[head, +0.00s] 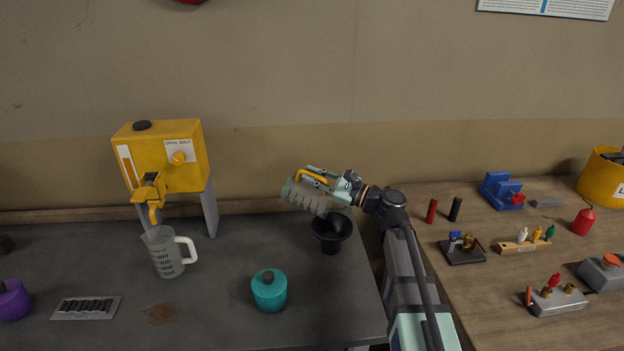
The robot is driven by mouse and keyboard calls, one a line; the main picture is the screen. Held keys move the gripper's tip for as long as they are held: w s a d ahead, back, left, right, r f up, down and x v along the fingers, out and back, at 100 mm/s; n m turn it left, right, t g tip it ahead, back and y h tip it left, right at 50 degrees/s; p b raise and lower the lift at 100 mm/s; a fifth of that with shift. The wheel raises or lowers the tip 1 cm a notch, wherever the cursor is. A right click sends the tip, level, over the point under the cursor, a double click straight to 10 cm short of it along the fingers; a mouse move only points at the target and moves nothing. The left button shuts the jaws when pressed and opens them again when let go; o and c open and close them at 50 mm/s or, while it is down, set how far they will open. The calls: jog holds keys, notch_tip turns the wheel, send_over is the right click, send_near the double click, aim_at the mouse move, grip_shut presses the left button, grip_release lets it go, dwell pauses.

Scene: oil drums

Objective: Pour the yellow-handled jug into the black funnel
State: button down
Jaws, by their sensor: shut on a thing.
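The yellow-handled jug (303,194) is a clear, marked jug, held in the air and tilted well over on its side. My gripper (322,178) is shut on its yellow handle from the right. The black funnel (331,229) stands upright on the dark bench, just below and to the right of the jug. The jug overlaps the funnel's upper left edge in the picture; I cannot tell whether they touch. I cannot make out any liquid stream, and the inside of the jug is hard to see.
A white-handled jug (166,254) stands under the yellow dispenser (160,157) at left. A teal canister (269,291) stands in front of the funnel. A purple canister (12,299) and a grey tray (86,308) lie left. The wooden bench (480,285) at right holds small parts.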

jog(key=shift+s+d+r+t+y+b, duration=0.1)
jog(key=shift+s+d+t+y+b, duration=0.15)
jog(key=shift+d+y+b, duration=0.75)
jog(key=shift+s+d+r+t+y+b, duration=0.1)
jog(key=shift+s+d+t+y+b, duration=0.2)
jog(key=shift+b, duration=1.4)
jog(key=shift+s+d+r+t+y+b, duration=0.15)
jog(key=shift+s+d+y+b, duration=0.2)
jog(key=shift+d+b, duration=0.75)
jog(key=shift+w+a, duration=0.1)
jog(key=shift+a, duration=0.25)
dwell(0.7)
jog(key=a+r+p, duration=0.1)
jog(key=r, duration=0.1)
jog(key=w+a+r, duration=0.1)
jog(key=a+r, duration=0.1)
jog(key=a+r+p, duration=0.1)
jog(key=r, duration=0.1)
jog(key=shift+w+a+p, duration=0.3)
jog(key=shift+w+p, duration=0.05)
jog(key=shift+w, duration=0.05)
